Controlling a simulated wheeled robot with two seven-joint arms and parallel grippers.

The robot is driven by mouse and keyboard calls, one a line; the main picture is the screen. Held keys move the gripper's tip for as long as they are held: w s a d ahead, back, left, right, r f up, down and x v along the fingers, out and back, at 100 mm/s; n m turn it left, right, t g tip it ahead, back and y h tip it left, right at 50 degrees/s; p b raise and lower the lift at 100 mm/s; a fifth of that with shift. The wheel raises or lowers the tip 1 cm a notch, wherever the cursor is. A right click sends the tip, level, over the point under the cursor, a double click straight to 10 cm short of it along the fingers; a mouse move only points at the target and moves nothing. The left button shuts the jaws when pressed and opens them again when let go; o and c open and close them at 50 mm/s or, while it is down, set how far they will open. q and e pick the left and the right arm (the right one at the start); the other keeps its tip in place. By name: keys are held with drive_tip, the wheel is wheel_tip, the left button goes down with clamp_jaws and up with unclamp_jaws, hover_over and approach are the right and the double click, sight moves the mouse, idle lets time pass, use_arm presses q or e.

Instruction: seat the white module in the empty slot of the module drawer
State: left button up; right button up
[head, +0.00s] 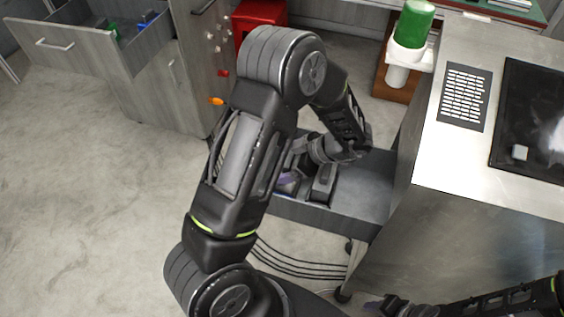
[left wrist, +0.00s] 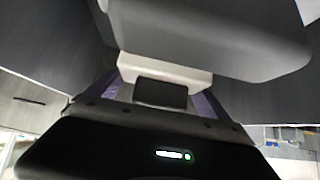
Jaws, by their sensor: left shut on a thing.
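My left gripper (head: 308,180) reaches down into the dark open drawer (head: 370,188) in the head view. My arm hides much of the hand and of the drawer's left part. In the left wrist view a pale grey-white piece with a dark centre (left wrist: 160,93) sits between purple parts (left wrist: 208,106), below a large grey block at the top. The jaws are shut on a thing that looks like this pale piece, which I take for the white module. I cannot see the empty slot or whether the module is in it. My right gripper (head: 386,304) is low at the right, its jaws unclear.
A green-topped white container (head: 409,35) stands behind. Another open drawer (head: 75,50) juts out at the upper left. The floor at left is clear.

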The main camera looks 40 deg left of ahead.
use_arm(q)
drive_tip(key=shift+f, duration=0.1)
drive_tip(key=o, duration=1.5)
